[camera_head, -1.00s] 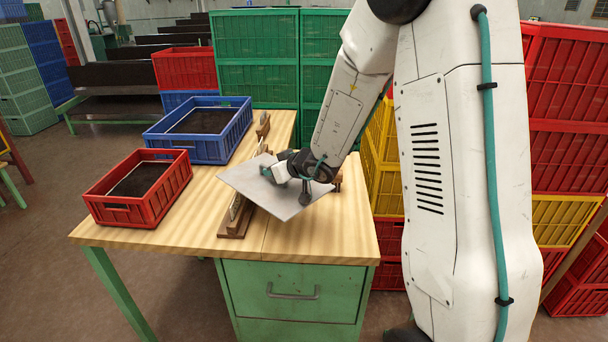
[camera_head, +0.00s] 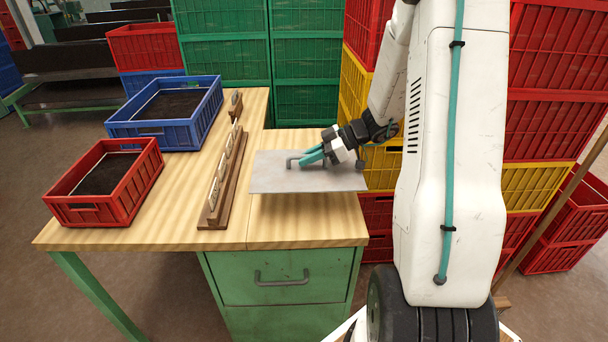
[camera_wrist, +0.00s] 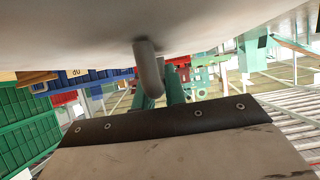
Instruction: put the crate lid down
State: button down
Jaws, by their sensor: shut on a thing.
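The crate lid (camera_head: 275,182) is a flat grey plate with a bar handle on top. In the head view it is nearly level over the right part of the wooden table (camera_head: 310,228), with a shadow below its front edge. It looks slightly above the wood. My gripper (camera_head: 304,159) reaches in from the right with teal fingers and is shut on the lid's handle. In the wrist view the lid (camera_wrist: 75,45) fills the top, with its handle (camera_wrist: 150,68) at the teal fingers. The handle partly hides the fingertips there.
A wooden rack (camera_head: 222,185) with several upright pale pieces stands just left of the lid. A red crate (camera_head: 115,205) and a blue crate (camera_head: 180,132), both with dark contents, stand farther left. Stacked yellow crates (camera_head: 382,165) rise beyond the table's right edge.

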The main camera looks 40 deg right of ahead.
notch_tip(320, 180, down, 9)
jog(key=shift+f, duration=0.2)
dwell(0.4)
jog(key=c, duration=1.5)
grip_release()
jog(key=shift+f, duration=0.1)
jog(key=shift+o, duration=0.2)
